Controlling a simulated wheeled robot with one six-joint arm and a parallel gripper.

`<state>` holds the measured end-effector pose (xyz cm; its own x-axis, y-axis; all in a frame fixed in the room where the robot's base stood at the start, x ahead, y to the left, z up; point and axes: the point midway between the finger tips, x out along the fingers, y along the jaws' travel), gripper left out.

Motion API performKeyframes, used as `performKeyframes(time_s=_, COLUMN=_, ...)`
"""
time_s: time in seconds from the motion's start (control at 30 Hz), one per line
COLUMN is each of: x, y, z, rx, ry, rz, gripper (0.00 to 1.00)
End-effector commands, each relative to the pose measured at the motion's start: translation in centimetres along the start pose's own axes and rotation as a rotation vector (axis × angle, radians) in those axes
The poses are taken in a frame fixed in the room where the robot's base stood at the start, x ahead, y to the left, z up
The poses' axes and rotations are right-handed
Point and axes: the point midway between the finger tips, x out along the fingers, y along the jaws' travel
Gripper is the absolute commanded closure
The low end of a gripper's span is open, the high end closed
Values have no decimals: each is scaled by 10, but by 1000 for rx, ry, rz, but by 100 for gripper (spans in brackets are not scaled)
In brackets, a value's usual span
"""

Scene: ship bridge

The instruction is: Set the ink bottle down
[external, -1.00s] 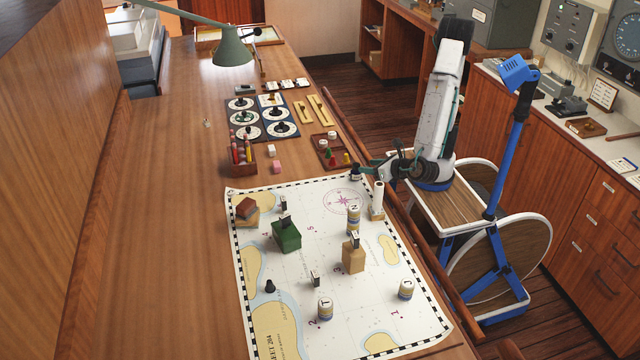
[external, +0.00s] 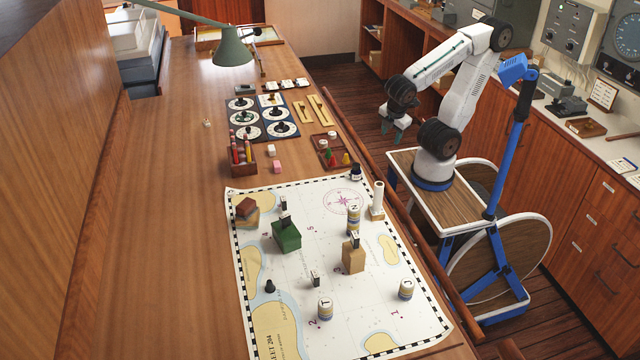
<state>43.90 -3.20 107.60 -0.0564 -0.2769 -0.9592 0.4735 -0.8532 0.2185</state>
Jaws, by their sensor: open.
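The ink bottle (external: 356,173) is a small dark bottle with a pale label. It stands upright at the far right edge of the sea chart (external: 300,210), close to the compass rose. My gripper (external: 394,132) is open and empty. It hangs pointing down beyond the table's right edge, over the floor, up and to the right of the bottle and apart from it.
A white candle-like cylinder (external: 377,199) stands near the bottle. A wooden tray (external: 325,152) with small coloured pieces lies behind it. Blocks and tins, including a green box (external: 286,236), stand on the chart. A wooden rail (external: 372,165) runs along the table's right edge.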

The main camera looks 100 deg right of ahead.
Motion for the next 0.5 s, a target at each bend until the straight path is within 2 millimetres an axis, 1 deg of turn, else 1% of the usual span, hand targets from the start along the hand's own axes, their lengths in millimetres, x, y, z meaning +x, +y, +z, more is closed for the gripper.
performKeyframes(time_s=0.03, x=-4, y=1, z=9, rx=132, ry=60, rz=-56, gripper=54)
performKeyframes(time_s=0.1, x=-10, y=-1, z=15, rx=273, ry=126, rz=-123, gripper=54)
performKeyframes(time_s=0.2, x=-17, y=-3, z=19, rx=414, ry=193, rz=-188, gripper=54)
performKeyframes(time_s=0.33, x=-21, y=-4, z=21, rx=496, ry=233, rz=-228, gripper=54)
performKeyframes(time_s=0.5, x=-22, y=-5, z=20, rx=505, ry=237, rz=-233, gripper=54)
